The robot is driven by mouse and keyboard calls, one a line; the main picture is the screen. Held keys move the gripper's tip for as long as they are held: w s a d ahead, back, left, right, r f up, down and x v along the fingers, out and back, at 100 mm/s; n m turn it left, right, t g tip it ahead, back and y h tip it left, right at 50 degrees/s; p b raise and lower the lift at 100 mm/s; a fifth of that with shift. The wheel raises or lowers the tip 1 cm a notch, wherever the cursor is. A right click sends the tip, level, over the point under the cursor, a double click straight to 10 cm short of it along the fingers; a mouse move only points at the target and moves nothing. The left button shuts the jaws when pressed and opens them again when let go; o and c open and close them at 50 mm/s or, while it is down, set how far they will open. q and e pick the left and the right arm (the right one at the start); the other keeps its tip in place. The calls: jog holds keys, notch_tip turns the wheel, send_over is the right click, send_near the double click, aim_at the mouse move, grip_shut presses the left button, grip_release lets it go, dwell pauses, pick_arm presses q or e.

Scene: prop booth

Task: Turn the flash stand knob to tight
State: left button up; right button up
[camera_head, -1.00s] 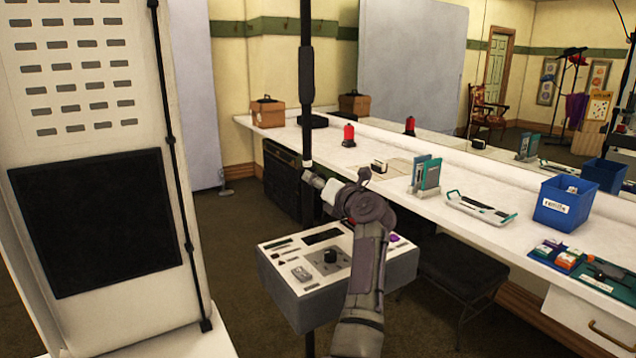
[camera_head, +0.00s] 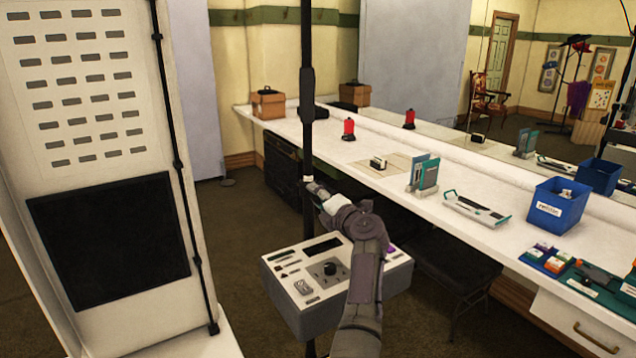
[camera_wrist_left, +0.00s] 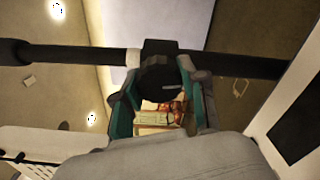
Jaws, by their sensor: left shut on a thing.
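The flash stand (camera_head: 307,130) is an upright black pole in the head view, and it runs across the left wrist view as a dark bar (camera_wrist_left: 90,54). Its black round knob (camera_wrist_left: 158,80) sits below a dark collar on the pole and shows a short pale mark on its face. My left gripper (camera_head: 314,190) reaches the pole from the right. In the left wrist view its teal-lined fingers (camera_wrist_left: 158,88) are shut on the knob, one on either side. In the head view the knob is hidden by the gripper. My right gripper is not in view.
A grey control box (camera_head: 385,284) with a black dial is below my arm. A long white counter (camera_head: 390,205) at right carries a blue bin (camera_head: 558,212) and a red lamp (camera_head: 348,130). A white panel (camera_head: 105,195) stands at left.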

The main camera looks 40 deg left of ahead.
pick_arm(q)
jog(key=m+p, duration=0.7)
jog(key=p, duration=0.1)
jog(key=shift+r, duration=0.3)
jog(key=m+p, duration=0.3)
jog(key=shift+f+m+p, duration=0.15)
jog(key=shift+m+p, duration=0.15)
jog(key=shift+m, duration=0.2)
